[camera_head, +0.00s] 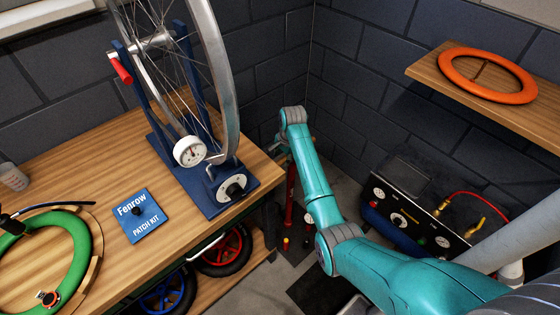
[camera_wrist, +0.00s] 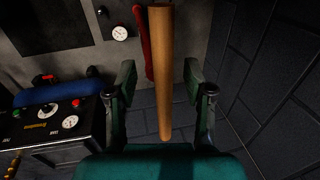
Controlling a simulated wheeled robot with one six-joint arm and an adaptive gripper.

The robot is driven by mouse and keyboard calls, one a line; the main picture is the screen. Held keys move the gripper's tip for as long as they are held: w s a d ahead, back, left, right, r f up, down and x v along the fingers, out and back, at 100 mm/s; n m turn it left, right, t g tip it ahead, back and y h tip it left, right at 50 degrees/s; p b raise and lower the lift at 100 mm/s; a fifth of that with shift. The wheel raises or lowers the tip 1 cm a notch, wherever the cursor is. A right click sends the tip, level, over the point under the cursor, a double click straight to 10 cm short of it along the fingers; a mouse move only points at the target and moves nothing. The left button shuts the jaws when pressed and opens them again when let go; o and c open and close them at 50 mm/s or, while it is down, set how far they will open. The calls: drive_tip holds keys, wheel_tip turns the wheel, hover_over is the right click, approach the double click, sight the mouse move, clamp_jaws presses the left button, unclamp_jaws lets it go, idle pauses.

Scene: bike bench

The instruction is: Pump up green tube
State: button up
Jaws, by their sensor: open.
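The green tube (camera_head: 84,250) lies on a round wooden piece at the workbench's lower left, partly cut off by the picture edge. A thin red part (camera_wrist: 141,40) shows behind the bar. In the head view a slim red upright, possibly a pump (camera_head: 290,200), stands beyond the bench, partly hidden by my teal arm.
The workbench (camera_head: 100,160) carries a blue truing stand (camera_head: 225,203) with a wheel (camera_head: 222,75) and a blue patch kit (camera_head: 138,215). An orange tube (camera_head: 455,75) lies on a wall shelf (camera_head: 425,72). A gauge panel (camera_head: 405,205) with a red hose stands right. Brick walls close the corner.

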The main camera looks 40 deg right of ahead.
sight(281, 161)
drive_tip(key=shift+w+d+f, duration=0.1)
drive_tip(key=shift+w+f, duration=0.2)
drive_tip(key=shift+f, duration=0.5)
drive_tip(key=shift+w+f, duration=0.25)
drive_tip(key=shift+f, duration=0.55)
clamp_jaws()
